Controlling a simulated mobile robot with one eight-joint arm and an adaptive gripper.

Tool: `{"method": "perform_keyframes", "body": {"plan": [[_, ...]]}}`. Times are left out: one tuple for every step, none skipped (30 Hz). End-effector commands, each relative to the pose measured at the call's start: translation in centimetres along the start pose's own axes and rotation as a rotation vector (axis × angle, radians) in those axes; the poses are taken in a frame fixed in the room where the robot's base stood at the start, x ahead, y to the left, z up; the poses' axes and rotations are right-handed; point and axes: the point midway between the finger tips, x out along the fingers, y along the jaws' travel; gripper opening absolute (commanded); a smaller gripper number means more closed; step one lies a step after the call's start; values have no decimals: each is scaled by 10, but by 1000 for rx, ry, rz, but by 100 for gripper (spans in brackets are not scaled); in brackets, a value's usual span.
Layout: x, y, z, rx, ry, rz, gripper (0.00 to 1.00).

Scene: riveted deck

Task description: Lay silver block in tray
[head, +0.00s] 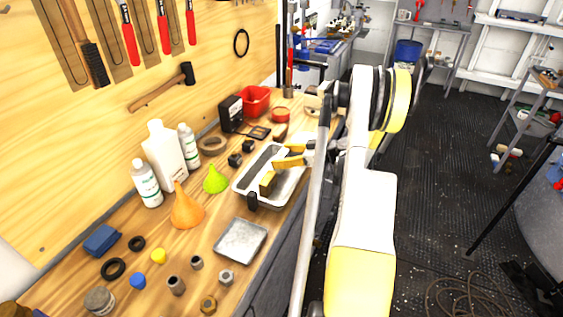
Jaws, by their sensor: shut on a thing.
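The tray (240,185) is a pale rectangular tray with raised walls on the wooden workbench. My gripper (288,160), with yellow parts, reaches in from the right over the tray's far right part. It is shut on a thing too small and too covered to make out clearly. I cannot pick out the silver block for certain. A yellow-brown blocky piece (267,184) shows over the tray's inside; I cannot tell whether it rests there. A flat silver square piece (241,241) lies on the bench in front of the tray.
A green funnel (215,181), an orange funnel (186,210) and white bottles (164,155) stand left of the tray. Small dark blocks (235,160) and a red bin (256,100) are behind. Nuts and sockets (176,286) lie in front. Tools hang on the wooden wall.

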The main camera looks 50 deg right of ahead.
Motion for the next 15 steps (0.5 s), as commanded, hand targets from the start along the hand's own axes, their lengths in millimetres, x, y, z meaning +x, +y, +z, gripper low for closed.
{"method": "perform_keyframes", "body": {"plan": [[4, 0, 10, 0, 1, 0, 29], [6, 0, 13, 0, 1, 0, 29], [6, 0, 15, 0, 1, 0, 29], [6, 0, 15, 0, 1, 0, 29], [6, 0, 15, 0, 1, 0, 29], [6, 0, 14, 0, 1, 0, 29], [6, 0, 14, 0, 1, 0, 29], [6, 0, 14, 0, 1, 0, 29], [6, 0, 14, 0, 1, 0, 29], [6, 0, 14, 0, 1, 0, 29], [6, 0, 15, 0, 1, 0, 29], [6, 0, 16, 0, 1, 0, 29], [7, 0, 17, 0, 1, 0, 29], [7, 0, 18, 0, 1, 0, 29], [7, 0, 18, 0, 0, 0, 79]]}}
